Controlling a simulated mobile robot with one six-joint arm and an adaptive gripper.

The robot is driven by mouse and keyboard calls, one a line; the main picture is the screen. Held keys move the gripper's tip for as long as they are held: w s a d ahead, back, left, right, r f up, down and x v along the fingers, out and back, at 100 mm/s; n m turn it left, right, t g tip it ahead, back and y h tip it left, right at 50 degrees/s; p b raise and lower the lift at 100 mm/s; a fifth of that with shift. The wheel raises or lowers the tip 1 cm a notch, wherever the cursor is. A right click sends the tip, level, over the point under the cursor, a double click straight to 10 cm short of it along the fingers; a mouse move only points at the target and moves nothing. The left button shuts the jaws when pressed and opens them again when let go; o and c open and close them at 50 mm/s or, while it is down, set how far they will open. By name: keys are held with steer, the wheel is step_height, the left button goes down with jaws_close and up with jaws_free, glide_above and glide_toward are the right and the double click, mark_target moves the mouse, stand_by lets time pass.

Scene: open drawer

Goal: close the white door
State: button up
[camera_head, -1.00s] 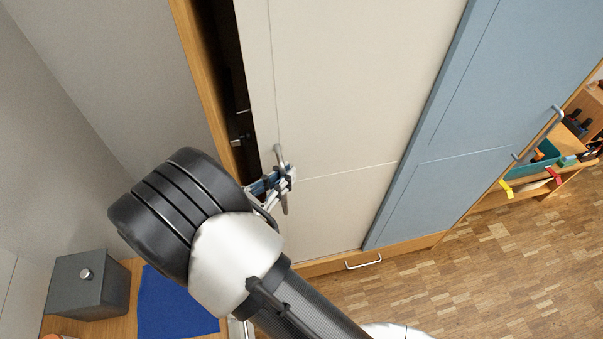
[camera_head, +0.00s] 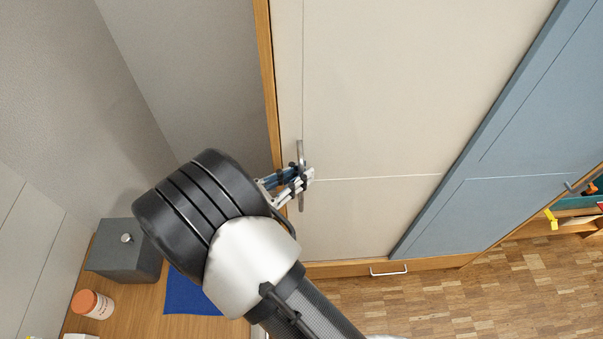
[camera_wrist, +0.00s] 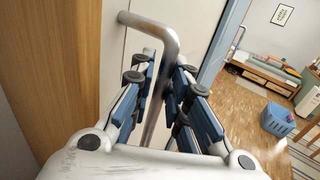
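The white door (camera_head: 370,110) is a tall cream panel in the head view, its left edge lying along the wooden cabinet frame (camera_head: 266,75) with no dark gap showing. Its metal bar handle (camera_head: 301,150) is upright near that left edge. My gripper (camera_head: 300,180) is at the handle. In the wrist view, the handle (camera_wrist: 150,25) runs between the blue-padded fingers of my gripper (camera_wrist: 166,90), which are closed in on both sides of it. The exact contact of the pads is partly hidden.
A blue door (camera_head: 500,140) stands to the right, its left edge overlapping the white door's side. A drawer handle (camera_head: 388,271) is below. A grey box (camera_head: 125,255) and an orange-lidded jar (camera_head: 92,304) stand on the wooden surface at lower left. The parquet floor (camera_head: 450,310) is clear.

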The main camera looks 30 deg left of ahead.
steer(key=shift+o, duration=1.4)
steer(key=v, duration=1.2)
steer(key=shift+w, duration=0.1)
